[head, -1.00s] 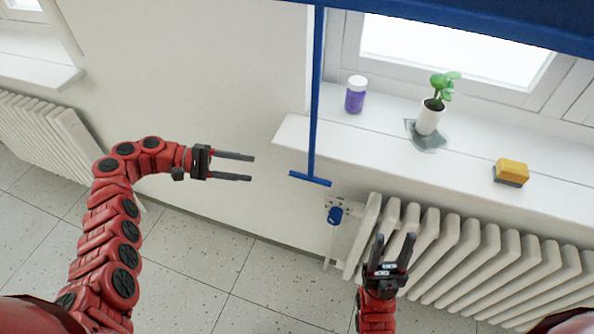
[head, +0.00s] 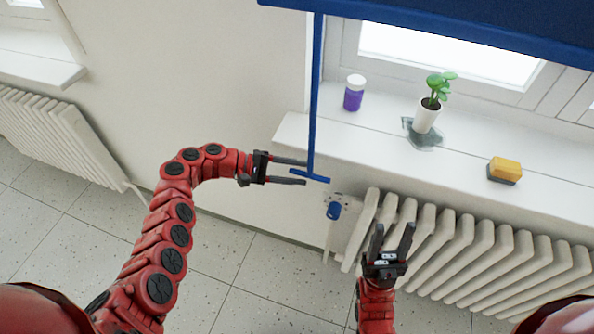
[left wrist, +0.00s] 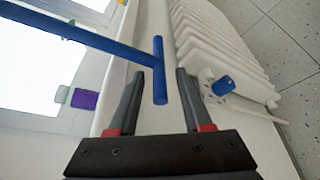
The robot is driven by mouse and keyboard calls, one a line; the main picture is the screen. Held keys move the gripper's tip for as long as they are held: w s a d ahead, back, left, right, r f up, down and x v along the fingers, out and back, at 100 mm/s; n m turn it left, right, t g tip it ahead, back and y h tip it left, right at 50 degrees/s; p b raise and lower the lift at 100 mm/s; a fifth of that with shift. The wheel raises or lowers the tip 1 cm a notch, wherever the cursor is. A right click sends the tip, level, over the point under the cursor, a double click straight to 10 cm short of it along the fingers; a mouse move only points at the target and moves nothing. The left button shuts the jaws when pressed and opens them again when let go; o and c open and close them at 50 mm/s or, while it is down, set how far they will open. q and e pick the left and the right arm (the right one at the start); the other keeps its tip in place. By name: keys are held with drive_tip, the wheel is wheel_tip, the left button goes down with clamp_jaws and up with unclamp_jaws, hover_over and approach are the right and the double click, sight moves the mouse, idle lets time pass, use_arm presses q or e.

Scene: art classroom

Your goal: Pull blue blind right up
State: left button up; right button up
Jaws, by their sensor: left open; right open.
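The blue blind (head: 440,28) hangs across the window at the top of the head view. Its blue pull rod (head: 316,95) hangs down on the left and ends in a short blue crossbar handle (head: 310,176). My left gripper (head: 305,172) is open, with its fingertips at the handle. In the left wrist view the handle (left wrist: 160,72) shows between and beyond the two open fingers (left wrist: 157,85); I cannot tell whether they touch it. My right gripper (head: 393,235) is open and empty in front of the radiator.
A white windowsill (head: 380,150) holds a purple jar (head: 353,97), a potted plant (head: 428,112) and a yellow sponge (head: 504,169). A white radiator (head: 470,250) with a blue valve knob (head: 334,211) stands below. The wall left of the rod is clear.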

use_arm(q)
clamp_jaws()
idle(1.3)
